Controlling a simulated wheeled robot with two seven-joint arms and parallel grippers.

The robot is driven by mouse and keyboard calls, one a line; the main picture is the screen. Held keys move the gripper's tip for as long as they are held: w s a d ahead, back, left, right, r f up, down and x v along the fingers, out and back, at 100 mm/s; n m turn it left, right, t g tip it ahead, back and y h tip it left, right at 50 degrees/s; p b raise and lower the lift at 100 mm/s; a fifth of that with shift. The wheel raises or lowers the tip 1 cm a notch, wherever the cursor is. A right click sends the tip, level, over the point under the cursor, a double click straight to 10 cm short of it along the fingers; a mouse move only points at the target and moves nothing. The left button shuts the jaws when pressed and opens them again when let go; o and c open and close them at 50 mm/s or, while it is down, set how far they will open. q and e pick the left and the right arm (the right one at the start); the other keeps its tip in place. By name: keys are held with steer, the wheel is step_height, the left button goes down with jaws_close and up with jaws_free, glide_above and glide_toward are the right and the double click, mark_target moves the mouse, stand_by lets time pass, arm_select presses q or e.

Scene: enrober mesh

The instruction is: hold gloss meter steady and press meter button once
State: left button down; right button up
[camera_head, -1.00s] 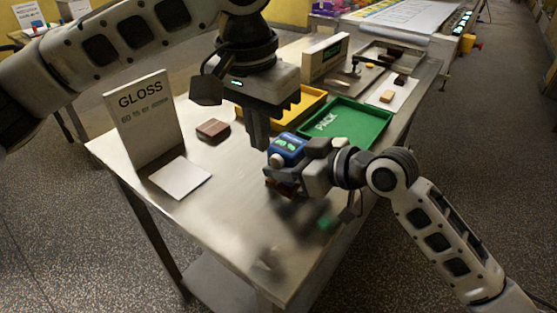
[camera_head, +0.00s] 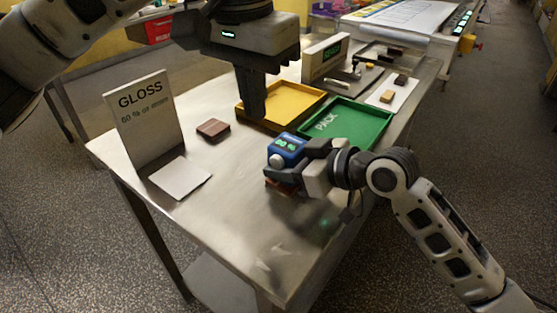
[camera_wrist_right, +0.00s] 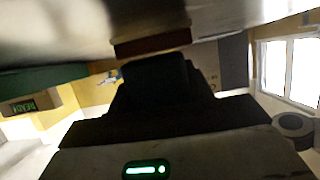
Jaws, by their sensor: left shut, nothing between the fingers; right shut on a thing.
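The gloss meter (camera_head: 287,146) is a small blue device with a pale knob on its front-left side and lit green characters on its top, which look like "80 %". My right gripper (camera_head: 306,166) is shut on it from the right, just above the steel table. A reddish-brown piece (camera_head: 277,186) shows under the meter; whether they touch is unclear. A brown strip (camera_wrist_right: 152,45) also shows beyond the dark finger in the right wrist view. My left gripper (camera_head: 252,112) is shut and empty, pointing down above and behind the meter, apart from it, in front of the yellow tray.
A yellow tray (camera_head: 300,92) and a green "PACK" tray (camera_head: 378,122) are behind the meter. The table's front (camera_head: 240,235) is clear.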

steer(key=o, duration=1.2)
